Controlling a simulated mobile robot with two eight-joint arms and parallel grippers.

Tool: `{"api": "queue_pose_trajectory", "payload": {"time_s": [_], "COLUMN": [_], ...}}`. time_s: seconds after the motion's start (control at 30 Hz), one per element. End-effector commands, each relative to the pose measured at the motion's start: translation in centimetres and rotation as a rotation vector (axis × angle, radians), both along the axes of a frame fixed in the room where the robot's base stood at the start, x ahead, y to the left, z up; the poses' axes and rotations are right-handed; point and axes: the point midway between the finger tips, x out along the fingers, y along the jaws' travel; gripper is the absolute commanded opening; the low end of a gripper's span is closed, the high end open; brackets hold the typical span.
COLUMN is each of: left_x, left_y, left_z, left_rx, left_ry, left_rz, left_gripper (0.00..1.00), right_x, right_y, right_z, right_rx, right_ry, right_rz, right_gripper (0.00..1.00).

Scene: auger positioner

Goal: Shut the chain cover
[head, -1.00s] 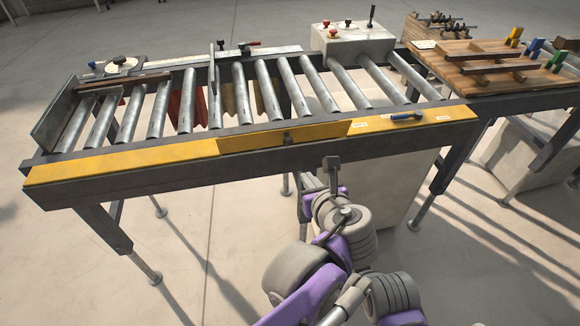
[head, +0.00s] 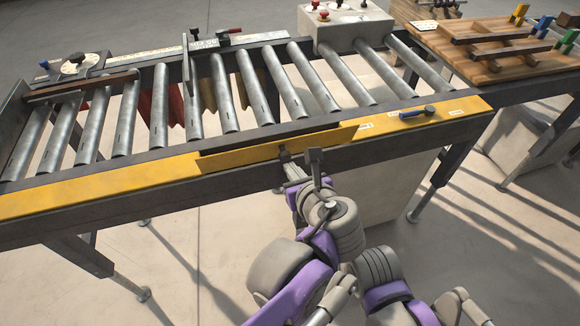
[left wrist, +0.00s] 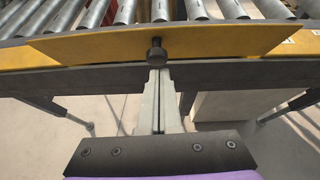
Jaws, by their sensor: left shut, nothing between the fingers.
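The chain cover (head: 245,156) is a long yellow flap in the yellow front strip of the roller conveyor. It is tilted out of line with the strip, with a dark gap along its upper edge; its exact angle is hard to tell. A dark knob (head: 284,153) sticks out from its middle. My left gripper (head: 290,166) is shut and empty, its tips at the knob. In the left wrist view the shut fingers (left wrist: 157,78) point straight at the knob (left wrist: 156,50) on the cover (left wrist: 215,42); whether they touch it is unclear. My right gripper is out of view.
A blue-handled tool (head: 417,112) lies on the yellow strip right of the cover. Steel rollers (head: 222,95) lie behind. A control box (head: 345,25) and a wooden board (head: 490,50) stand at the back right. Floor in front is mostly clear.

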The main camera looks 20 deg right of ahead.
Motion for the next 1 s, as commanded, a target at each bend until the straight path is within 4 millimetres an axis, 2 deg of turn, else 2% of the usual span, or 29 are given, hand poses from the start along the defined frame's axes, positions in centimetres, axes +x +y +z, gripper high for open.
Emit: {"api": "queue_pose_trajectory", "payload": {"time_s": [0.5,1.0], "left_x": [-0.2,0.6], "left_y": [0.0,-0.1], "left_z": [0.3,1.3], "left_rx": [0.000,-0.005], "left_ry": [0.005,0.122], "left_rz": [-0.002,-0.002], "left_gripper": [0.00,0.00], "right_x": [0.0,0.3], "right_y": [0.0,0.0], "right_z": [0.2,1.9], "right_rx": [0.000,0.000], "right_ry": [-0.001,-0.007], "right_rz": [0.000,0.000], "right_gripper": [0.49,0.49]}}
